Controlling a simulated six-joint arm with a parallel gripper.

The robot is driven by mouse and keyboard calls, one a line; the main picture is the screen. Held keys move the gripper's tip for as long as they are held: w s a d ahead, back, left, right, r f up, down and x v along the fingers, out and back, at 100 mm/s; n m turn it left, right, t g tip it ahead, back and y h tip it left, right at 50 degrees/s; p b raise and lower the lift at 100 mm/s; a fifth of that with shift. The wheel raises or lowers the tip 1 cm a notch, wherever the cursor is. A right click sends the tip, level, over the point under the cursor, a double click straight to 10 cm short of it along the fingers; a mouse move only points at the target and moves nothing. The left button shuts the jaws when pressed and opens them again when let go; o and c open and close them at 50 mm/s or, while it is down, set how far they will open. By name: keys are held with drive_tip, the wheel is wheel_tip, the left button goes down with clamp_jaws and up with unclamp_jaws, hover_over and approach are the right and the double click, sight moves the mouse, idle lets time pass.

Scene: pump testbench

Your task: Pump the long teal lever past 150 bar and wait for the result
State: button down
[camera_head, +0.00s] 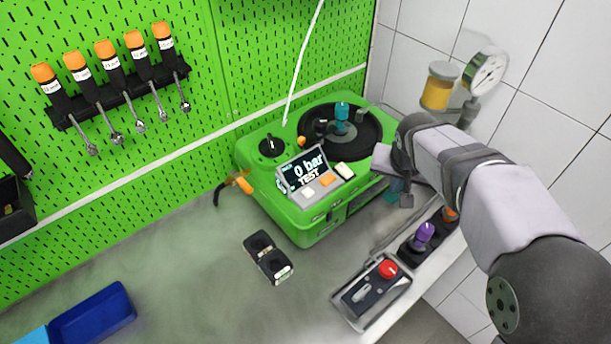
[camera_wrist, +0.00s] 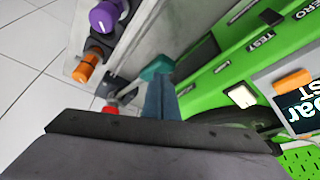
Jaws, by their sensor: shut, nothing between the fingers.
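The green pump testbench (camera_head: 312,225) stands against the pegboard. Its display (camera_head: 304,170) reads 0 bar and TEST. A teal piece (camera_head: 393,186), which looks like part of the lever, shows at the bench's right side, mostly hidden by my arm. In the wrist view a teal end (camera_wrist: 158,67) lies just past the tips of my gripper (camera_wrist: 160,82). The gripper is shut and empty; I cannot tell whether it touches the teal end. In the head view my gripper (camera_head: 405,199) is beside the bench's right front. The lever's full length is hidden.
A control box with a red button (camera_head: 387,269) sits at the front right. Purple (camera_head: 424,233) and orange (camera_wrist: 85,68) knobs stand along the right edge. A black block (camera_head: 267,257) lies before the bench. A gauge (camera_head: 487,72) is on the tiled wall. The left-centre table is clear.

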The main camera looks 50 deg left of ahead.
sight(391, 200)
drive_tip(key=shift+s+f+b, duration=0.2)
drive_tip(key=shift+f+b, duration=1.1)
drive_tip(key=shift+f, duration=0.45)
drive_tip(key=shift+s+f+b, duration=0.2)
drive_tip(key=shift+f+b, duration=1.1)
drive_tip(key=shift+f, duration=0.4)
drive_tip(key=shift+r, duration=0.2)
drive_tip(key=r+p, duration=0.3)
drive_tip(key=w+r+p, duration=0.1)
drive_tip(key=r+p, duration=0.1)
drive_tip(key=shift+r, duration=0.25)
drive_tip(key=shift+r+p, duration=0.8)
drive_tip(key=shift+r, duration=0.25)
drive_tip(key=shift+f, duration=0.2)
